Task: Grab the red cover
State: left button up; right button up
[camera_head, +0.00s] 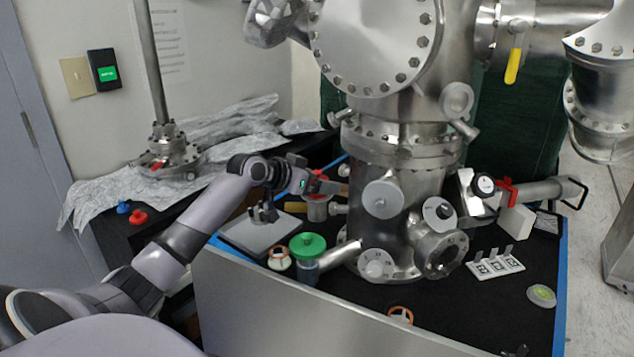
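A small round red cover (138,216) with a raised knob lies on the black surface at the left, beside a similar blue one (123,207). My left arm reaches in from the lower left and passes to the right of the red cover. My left gripper (263,213) points down above a flat grey box (258,235), well to the right of the cover. Its two dark fingertips look apart, with nothing seen between them. Whether they touch the box is unclear. A red part (323,187) also shows on a small metal fitting just right of my wrist. My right gripper is not in view.
A large steel vacuum chamber (395,220) stands on the black-topped, blue-edged bench. A green-lidded jar (307,247) and an orange-rimmed white piece (279,259) stand near the box. A metal post (150,70) and crumpled foil (105,195) are behind the cover.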

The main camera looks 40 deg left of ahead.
aim_at(316, 171)
pick_arm(q)
jog(key=shift+w, duration=0.1)
jog(key=c, duration=1.1)
jog(key=shift+a+r, duration=0.25)
jog(key=shift+r, duration=0.25)
notch_tip(316, 171, up, 10)
jog(key=shift+r, duration=0.2)
jog(key=shift+s+a, duration=0.35)
jog(key=shift+a, duration=2.85)
jog(key=shift+s+a, duration=0.4)
jog(key=shift+a, duration=2.8)
jog(key=shift+s+a, duration=0.35)
jog(key=shift+a, duration=2.85)
